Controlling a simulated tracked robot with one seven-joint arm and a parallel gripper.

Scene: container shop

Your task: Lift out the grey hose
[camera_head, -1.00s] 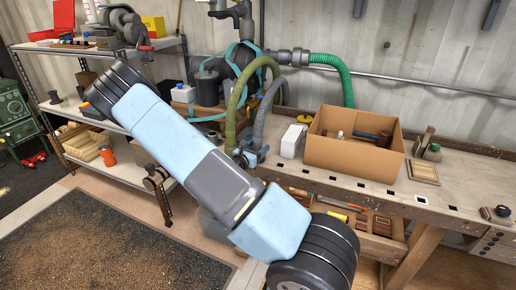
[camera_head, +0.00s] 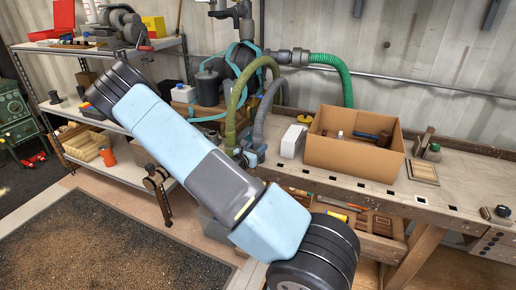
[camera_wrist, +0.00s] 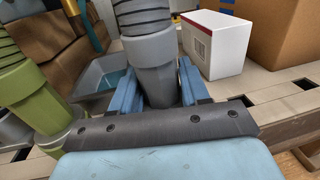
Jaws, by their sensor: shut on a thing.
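The grey hose (camera_head: 262,118) rises from the bench beside the green hose in the head view. In the wrist view, the grey hose (camera_wrist: 150,50) has a dark ribbed upper part and a smooth grey end cuff. My gripper (camera_wrist: 158,90) has its blue fingers on both sides of this cuff and is shut on it. The cuff's lower end is hidden behind my gripper's dark bar. In the head view, my gripper (camera_head: 250,156) shows small and blue at the hose's base, partly hidden by my arm.
An olive-green hose (camera_wrist: 30,95) stands close on the left. A white box (camera_wrist: 215,42) and a cardboard box (camera_head: 350,158) stand to the right on the workbench (camera_head: 460,185). A teal-green hose (camera_head: 338,72) runs behind. A metal shelf (camera_head: 110,135) stands at left.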

